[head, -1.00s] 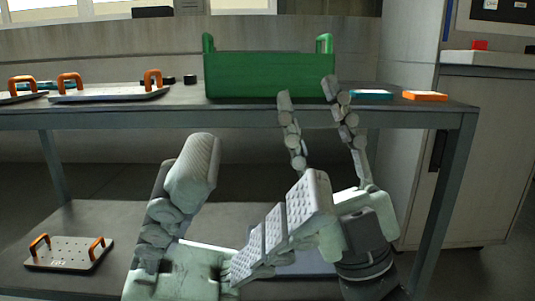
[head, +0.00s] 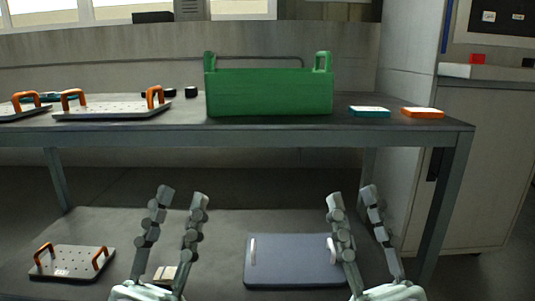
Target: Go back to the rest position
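My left gripper (head: 182,194) is at the lower left of the head view, in front of the bench. Its fingers point up, stand apart and have nothing between them. My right gripper (head: 351,193) is at the lower right, also pointing up, open and empty. Its fingers overlap the right end of a blue-grey plate in the picture. The two grippers are well apart, and neither is shut on anything.
A green tote (head: 270,93) stands on the bench (head: 300,132). Orange-handled plates (head: 112,110) are at the left, a teal box (head: 369,112) and an orange box (head: 422,113) at the right. The lower shelf holds another orange-handled plate (head: 70,264) and the blue-grey plate (head: 290,262).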

